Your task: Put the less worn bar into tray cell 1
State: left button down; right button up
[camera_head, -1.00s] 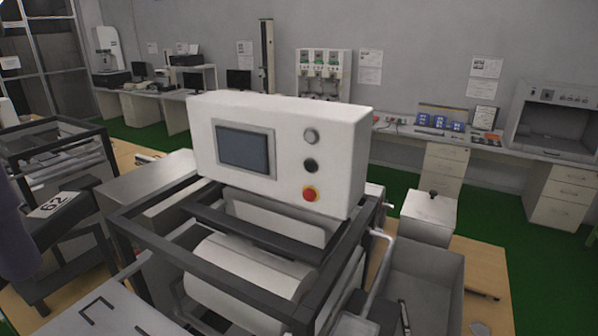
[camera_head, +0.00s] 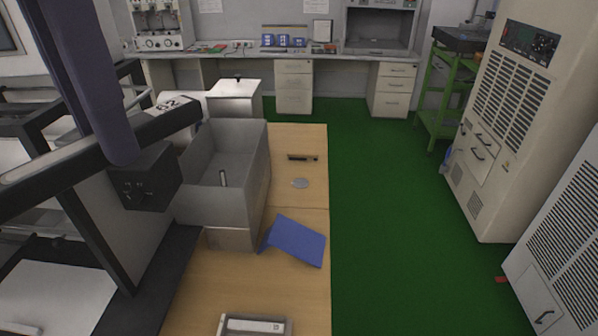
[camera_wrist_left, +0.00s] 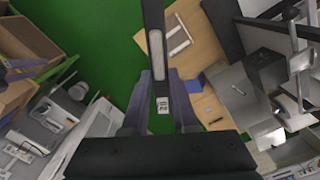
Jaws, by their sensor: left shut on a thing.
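My left gripper (camera_head: 122,150) is shut on a long black bar (camera_head: 40,174). The bar has a pale strip along it and a white number label near one end, and is held tilted in the air at the left of the head view. In the left wrist view the bar (camera_wrist_left: 154,18) runs up between the purple-grey fingers (camera_wrist_left: 162,80). A white tray (camera_head: 222,323) lies on the wooden table at the bottom edge of the head view, partly cut off. Its cell numbers cannot be read. I cannot tell how worn the bar is. My right gripper is not in view.
An open grey bin (camera_head: 195,205) with a small item inside stands on the wooden table (camera_head: 215,285). A blue folder (camera_head: 297,242), a grey disc (camera_head: 300,183) and a small black item (camera_head: 302,158) lie beside it. Green floor is clear right of the table.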

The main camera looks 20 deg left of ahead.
pick_arm(q)
jog(key=w+f+m+b, duration=0.1)
jog(key=f+m+b, duration=0.3)
jog(key=f+b, duration=1.2)
jog(key=w+f+m+b, duration=0.1)
jog(key=f+m+b, duration=0.2)
jog(key=f+b, duration=1.3)
jog(key=w+f+m+b, duration=0.1)
jog(key=f+m+b, duration=0.3)
jog(key=f+b, duration=1.3)
jog(key=shift+a+f+m, duration=0.15)
jog(key=shift+a+f, duration=0.05)
jog(key=shift+f, duration=3.9)
jog(key=shift+a+f+m, duration=0.15)
jog(key=shift+a+f, duration=0.05)
jog(key=shift+f, duration=4.15)
